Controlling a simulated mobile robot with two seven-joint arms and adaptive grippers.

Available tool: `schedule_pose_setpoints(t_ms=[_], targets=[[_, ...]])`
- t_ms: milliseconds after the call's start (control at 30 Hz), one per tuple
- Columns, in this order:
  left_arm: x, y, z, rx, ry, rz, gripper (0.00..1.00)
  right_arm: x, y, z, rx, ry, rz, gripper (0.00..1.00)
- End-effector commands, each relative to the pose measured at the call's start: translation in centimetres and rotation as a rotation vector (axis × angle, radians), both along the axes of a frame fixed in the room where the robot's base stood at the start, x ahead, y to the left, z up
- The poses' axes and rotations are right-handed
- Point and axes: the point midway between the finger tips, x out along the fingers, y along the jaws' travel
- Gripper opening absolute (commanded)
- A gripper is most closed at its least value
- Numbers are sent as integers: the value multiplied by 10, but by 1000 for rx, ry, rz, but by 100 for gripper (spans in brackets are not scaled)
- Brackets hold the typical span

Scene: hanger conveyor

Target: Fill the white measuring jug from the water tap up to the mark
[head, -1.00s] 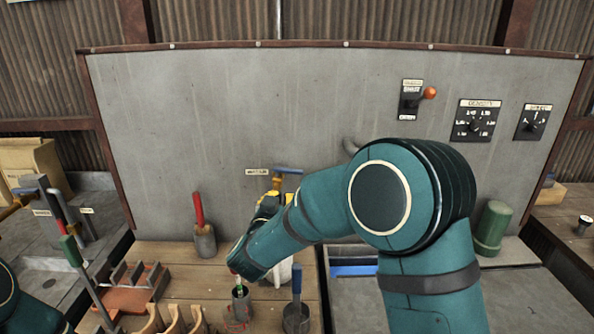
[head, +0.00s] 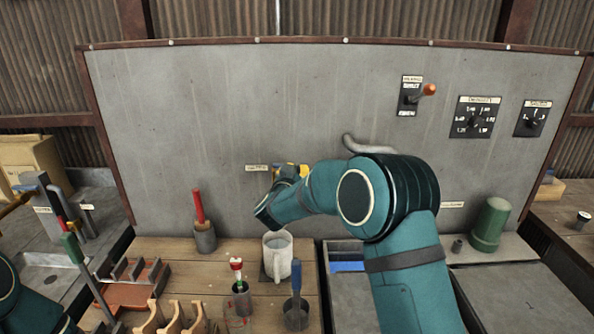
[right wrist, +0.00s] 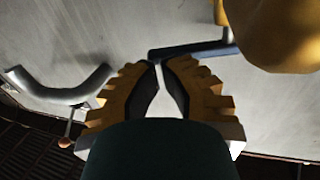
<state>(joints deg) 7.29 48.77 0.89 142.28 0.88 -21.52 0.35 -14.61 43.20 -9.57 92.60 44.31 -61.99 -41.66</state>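The white measuring jug (head: 278,257) stands upright on a dark patch of the wooden bench, under the tap. No water stream shows, and its water level and mark cannot be made out. The water tap is mostly hidden by my right arm in the head view. In the right wrist view the yellow tap body (right wrist: 275,30) and its blue lever (right wrist: 195,49) show. My right gripper (right wrist: 158,66) has its yellow fingers drawn together at the tips, just by the lever's end; it holds nothing visible. My left gripper is out of view; only part of my left arm shows.
A red-handled tool in a grey pot (head: 204,236), a small cup (head: 241,299) and a blue-handled tool in a cup (head: 296,312) stand around the jug. A grey bent pipe (head: 365,146) juts from the panel. A green cylinder (head: 490,225) stands at the right.

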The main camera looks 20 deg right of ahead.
Motion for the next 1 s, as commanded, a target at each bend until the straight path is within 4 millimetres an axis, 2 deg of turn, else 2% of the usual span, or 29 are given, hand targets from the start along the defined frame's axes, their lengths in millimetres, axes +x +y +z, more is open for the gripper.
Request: schedule_pose_setpoints(t_ms=[467,800,1000], targets=[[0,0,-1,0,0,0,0,4,-4,0,0,-1,6,0],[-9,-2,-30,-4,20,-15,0,14,-15,-3,1,-3,184,0],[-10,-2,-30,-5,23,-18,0,20,-18,0,0,-1,202,0]])
